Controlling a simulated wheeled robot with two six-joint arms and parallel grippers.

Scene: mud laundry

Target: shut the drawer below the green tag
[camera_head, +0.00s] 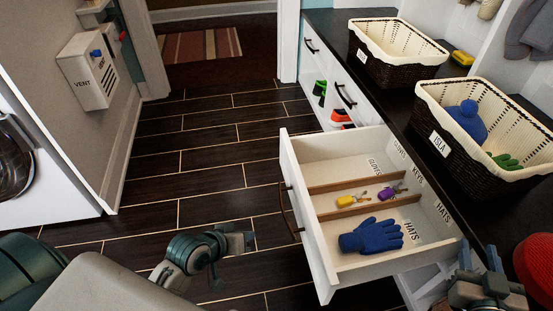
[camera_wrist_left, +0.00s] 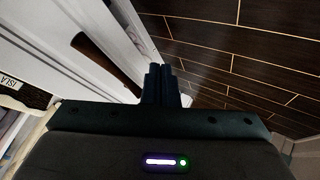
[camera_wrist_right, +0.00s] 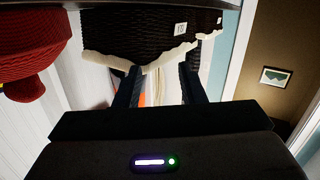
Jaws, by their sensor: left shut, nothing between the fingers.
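A white drawer (camera_head: 308,232) stands pulled out from the bench, with a dark bar handle (camera_head: 290,210) on its front. Inside, two wooden dividers part it; labels read GLOVES, KEYS and HATS. A blue glove (camera_head: 371,236) lies in the HATS part; a yellow key (camera_head: 352,199) and a purple key (camera_head: 388,192) lie in the middle part. No green tag can be made out. My left gripper (camera_head: 247,241) is shut and empty, left of the drawer front and apart from it. My right gripper (camera_head: 479,257) is open and empty, by the bench at lower right.
Two dark baskets with cream liners stand on the black bench top (camera_head: 401,104); the nearer basket (camera_head: 470,155), tagged ISLA, holds a blue hat (camera_head: 467,121). A red item (camera_head: 538,262) is at the right edge. A vent box (camera_head: 87,70) hangs on the left wall. The dark floor (camera_head: 205,150) is clear.

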